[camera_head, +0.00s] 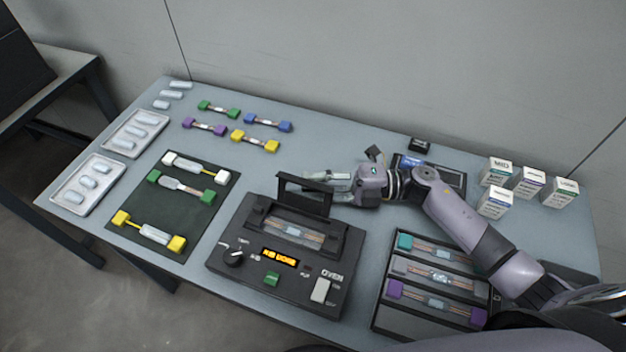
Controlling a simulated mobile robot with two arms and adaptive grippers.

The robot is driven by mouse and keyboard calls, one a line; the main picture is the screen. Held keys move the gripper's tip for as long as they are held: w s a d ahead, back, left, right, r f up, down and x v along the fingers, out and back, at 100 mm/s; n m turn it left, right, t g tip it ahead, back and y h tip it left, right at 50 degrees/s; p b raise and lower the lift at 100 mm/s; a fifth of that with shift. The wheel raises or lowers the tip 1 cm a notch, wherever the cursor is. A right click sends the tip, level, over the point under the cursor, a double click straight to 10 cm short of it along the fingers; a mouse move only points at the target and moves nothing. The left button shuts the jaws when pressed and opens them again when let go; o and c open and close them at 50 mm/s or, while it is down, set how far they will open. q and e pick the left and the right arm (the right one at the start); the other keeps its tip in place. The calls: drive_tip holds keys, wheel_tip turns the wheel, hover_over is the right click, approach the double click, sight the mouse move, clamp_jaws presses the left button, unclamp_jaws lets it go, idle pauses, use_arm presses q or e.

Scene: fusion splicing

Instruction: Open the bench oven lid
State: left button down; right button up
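The bench oven (225,262) is a dark box at the front middle of the table, with a knob, a lit orange display and a white switch. Its lid (305,198) stands raised, close to upright, at the back of the oven. A splice piece (290,232) shows in the uncovered recess. My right gripper (316,181) is at the lid's upper edge, pointing left, with its two fingers apart. The lid hides part of the fingers, and I cannot tell whether they touch it. My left gripper is not in view.
A dark mat (177,213) with splice pieces lies left of the oven, white trays (82,206) farther left. A dark holder (393,318) with several pieces stands right of the oven, under my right arm. White boxes (494,203) stand at the right. Coloured pieces (255,141) lie at the back.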

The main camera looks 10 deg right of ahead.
drive_tip(key=shift+a, duration=0.3)
drive_tip(key=shift+c, duration=0.4)
clamp_jaws()
idle(0.3)
